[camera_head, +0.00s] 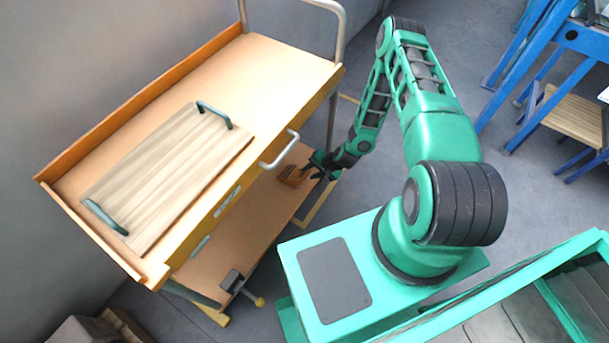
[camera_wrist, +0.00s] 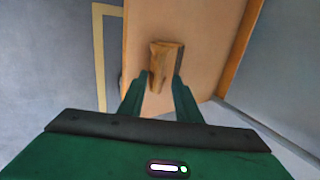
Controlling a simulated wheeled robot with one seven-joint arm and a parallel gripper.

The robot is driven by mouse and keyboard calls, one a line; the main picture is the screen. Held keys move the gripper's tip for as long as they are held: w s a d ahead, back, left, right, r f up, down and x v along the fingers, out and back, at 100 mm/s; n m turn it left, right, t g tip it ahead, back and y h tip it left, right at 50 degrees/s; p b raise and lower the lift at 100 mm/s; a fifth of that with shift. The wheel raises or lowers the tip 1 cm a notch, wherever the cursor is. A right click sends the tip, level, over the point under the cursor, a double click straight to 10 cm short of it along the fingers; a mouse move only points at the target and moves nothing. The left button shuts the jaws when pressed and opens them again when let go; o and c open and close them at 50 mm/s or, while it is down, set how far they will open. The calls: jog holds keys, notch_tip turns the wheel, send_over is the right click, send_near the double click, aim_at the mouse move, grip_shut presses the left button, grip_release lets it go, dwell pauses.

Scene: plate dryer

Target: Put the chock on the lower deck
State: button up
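The chock (camera_head: 292,176) is a small brown wooden wedge over the far right end of the cart's lower deck (camera_head: 250,225). It also shows in the wrist view (camera_wrist: 164,58) against the tan lower deck (camera_wrist: 215,40). My gripper (camera_head: 316,168) reaches in from the right, beside the chock. In the wrist view my gripper (camera_wrist: 162,76) is open, with the chock's near end between its fingertips. A gap shows at the right finger. I cannot tell whether the chock touches the left finger, or whether it rests on the deck.
The cart's upper deck (camera_head: 270,60) overhangs the lower one and carries a wooden board (camera_head: 170,175) with two handles. A cart handle (camera_head: 281,150) sticks out near my arm. A dark clamp-like part (camera_head: 232,280) sits at the lower deck's near end. Blue racks (camera_head: 555,60) stand at right.

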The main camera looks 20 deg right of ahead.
jog(key=s+d+r+n+g+h, duration=0.15)
jog(key=d+r, duration=0.35)
jog(key=r, duration=0.9)
jog(key=s+d+r+n+g+h, duration=0.1)
jog(key=s+d+r+n, duration=0.3)
jog(key=r, duration=0.9)
jog(key=s+d+r+g+h, duration=0.1)
jog(key=d+r, duration=0.6)
jog(key=r, duration=0.7)
jog(key=s+d+r+g, duration=0.1)
jog(key=s+r, duration=1.1)
jog(key=r, duration=0.2)
jog(key=s+a+r, duration=0.2)
jog(key=s+r, duration=0.2)
jog(key=s, duration=0.3)
jog(key=s+a+r+m, duration=0.1)
jog(key=s+r, duration=0.2)
jog(key=s, duration=0.3)
jog(key=shift+s+a+r+g, duration=0.35)
jog(key=shift+s+a+r, duration=0.05)
